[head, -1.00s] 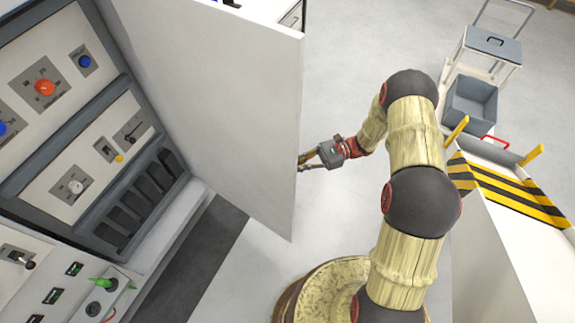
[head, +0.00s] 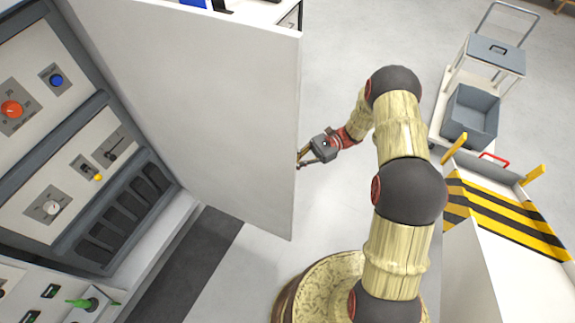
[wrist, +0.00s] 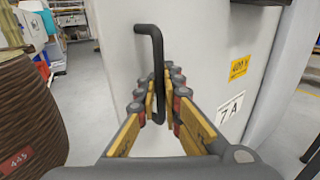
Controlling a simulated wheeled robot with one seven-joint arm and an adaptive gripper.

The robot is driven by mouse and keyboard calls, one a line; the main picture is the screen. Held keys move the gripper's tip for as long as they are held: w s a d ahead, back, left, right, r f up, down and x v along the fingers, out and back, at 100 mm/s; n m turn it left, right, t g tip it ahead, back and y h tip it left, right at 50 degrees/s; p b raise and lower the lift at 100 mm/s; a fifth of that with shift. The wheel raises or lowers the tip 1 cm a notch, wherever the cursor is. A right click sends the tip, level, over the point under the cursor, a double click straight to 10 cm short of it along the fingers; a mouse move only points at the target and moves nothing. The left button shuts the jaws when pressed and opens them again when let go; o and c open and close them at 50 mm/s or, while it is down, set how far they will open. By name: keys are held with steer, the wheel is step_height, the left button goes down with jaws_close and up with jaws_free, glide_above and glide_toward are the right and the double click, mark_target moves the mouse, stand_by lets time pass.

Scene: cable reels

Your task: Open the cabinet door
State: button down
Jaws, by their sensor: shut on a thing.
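The cabinet door (head: 215,110) is a large pale panel that stands swung well away from the cabinet front in the head view. Its outer face (wrist: 195,50) fills the middle of the wrist view. A black bar handle (wrist: 157,60) is on that face, upright, with its top bent toward the door. My gripper (wrist: 160,108) is shut on the handle, with a finger on each side of its lower part. In the head view my gripper (head: 300,160) is at the door's free edge, and the handle is hidden behind the door.
The open cabinet (head: 70,150) shows knobs, switches and dark slots. A white bench with a black-and-yellow striped end (head: 510,220) is at right, near my arm. A trolley with a grey bin (head: 472,112) stands behind it. A brown ribbed drum (wrist: 30,115) is close at left in the wrist view.

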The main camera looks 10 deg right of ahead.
steer(key=shift+f, duration=0.1)
steer(key=c, duration=2.1)
jaws_free()
steer(key=shift+o, duration=0.3)
steer(key=v, duration=1.2)
